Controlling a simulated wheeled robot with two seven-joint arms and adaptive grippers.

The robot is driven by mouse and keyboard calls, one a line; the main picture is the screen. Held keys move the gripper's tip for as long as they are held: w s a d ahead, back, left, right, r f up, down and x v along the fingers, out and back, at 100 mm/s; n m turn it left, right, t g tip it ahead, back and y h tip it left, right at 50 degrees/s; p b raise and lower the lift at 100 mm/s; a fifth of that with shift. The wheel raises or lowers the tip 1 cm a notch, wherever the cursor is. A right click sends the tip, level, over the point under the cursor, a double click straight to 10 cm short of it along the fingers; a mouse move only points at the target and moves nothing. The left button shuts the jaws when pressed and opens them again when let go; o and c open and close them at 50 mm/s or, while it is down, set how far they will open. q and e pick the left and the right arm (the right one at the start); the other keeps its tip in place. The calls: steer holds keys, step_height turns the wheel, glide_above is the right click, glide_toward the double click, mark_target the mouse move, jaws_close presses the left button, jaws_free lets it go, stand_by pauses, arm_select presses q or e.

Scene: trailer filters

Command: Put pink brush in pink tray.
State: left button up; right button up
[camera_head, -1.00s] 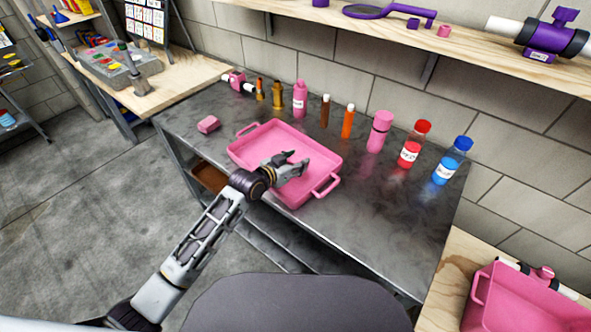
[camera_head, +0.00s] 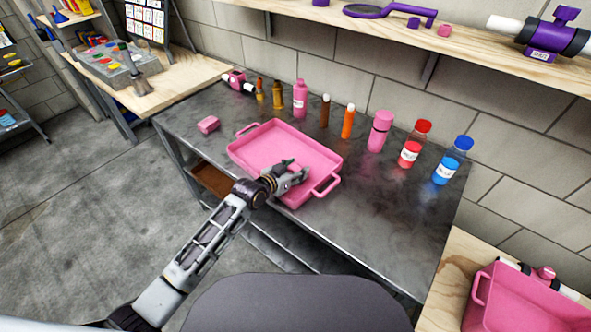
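The pink tray (camera_head: 262,146) lies on the dark metal table with a handle at each end, and its visible floor looks empty. My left gripper (camera_head: 298,169) is over the tray's near right part, fingers apart, with nothing visible between them. The gripper hides part of the tray's floor and near rim. A small pink block (camera_head: 208,124) lies on the table left of the tray, apart from it. I cannot tell whether it is the pink brush; no bristles are clear on any pink thing. My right gripper is not in view.
Behind the tray stand a pink bottle (camera_head: 300,99), an orange tube (camera_head: 347,122), a pink flask (camera_head: 379,131), a red bottle (camera_head: 413,145) and a blue bottle (camera_head: 452,161). Another pink bin (camera_head: 492,312) is at lower right. The table (camera_head: 395,225) is clear right of the tray.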

arm_select(q)
steer(key=o, duration=0.3)
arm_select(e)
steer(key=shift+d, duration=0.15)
arm_select(q)
steer(key=shift+r, duration=0.2)
steer(key=shift+p+v, duration=0.3)
steer(key=shift+v, duration=5.1)
steer(key=shift+s+a, duration=0.2)
steer(key=shift+s, duration=0.05)
steer(key=shift+s+a+r, duration=0.1)
steer(key=shift+s+a, duration=0.05)
steer(key=shift+s, duration=0.05)
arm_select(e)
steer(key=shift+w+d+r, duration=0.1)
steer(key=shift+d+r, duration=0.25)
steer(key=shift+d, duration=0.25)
